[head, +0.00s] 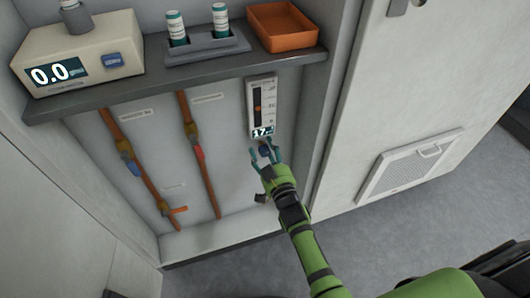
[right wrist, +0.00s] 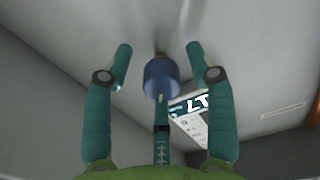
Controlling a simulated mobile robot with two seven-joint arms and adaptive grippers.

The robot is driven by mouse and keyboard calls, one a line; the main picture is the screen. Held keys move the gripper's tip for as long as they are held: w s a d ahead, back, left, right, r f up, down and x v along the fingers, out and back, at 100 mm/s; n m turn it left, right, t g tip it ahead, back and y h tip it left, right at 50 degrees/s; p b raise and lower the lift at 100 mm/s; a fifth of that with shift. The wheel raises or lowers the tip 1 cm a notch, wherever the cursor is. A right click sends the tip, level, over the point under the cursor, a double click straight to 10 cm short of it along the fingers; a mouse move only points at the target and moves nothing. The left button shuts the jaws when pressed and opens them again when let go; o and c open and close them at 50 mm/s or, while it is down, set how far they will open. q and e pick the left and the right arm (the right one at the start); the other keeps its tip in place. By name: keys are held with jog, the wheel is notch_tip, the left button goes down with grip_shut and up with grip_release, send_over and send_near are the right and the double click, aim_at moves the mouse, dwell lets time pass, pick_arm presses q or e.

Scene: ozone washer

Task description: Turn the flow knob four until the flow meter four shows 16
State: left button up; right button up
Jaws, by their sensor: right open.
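The flow meter (head: 262,105) is mounted on the cabinet's back wall, with a dark scale, an orange float mark and a lit display that reads about 17; any further digit is unclear. Just below it is the blue flow knob (head: 265,149), partly hidden by my fingers. In the right wrist view the knob (right wrist: 161,78) stands out from the wall between the fingers, with gaps on both sides. My right gripper (head: 264,148) is open around the knob; its fingers (right wrist: 158,62) do not appear to touch it. The display (right wrist: 190,106) shows rotated in the right wrist view. My left gripper is not in view.
A shelf (head: 180,82) above holds a device reading 0.0 (head: 80,62), a vial rack (head: 208,47) and an orange tray (head: 285,27). Two orange pipes with valves (head: 198,153) run down the wall left of the meter. A vented door (head: 410,165) stands at right.

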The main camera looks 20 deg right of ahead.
grip_shut()
jog(key=shift+n, duration=0.7)
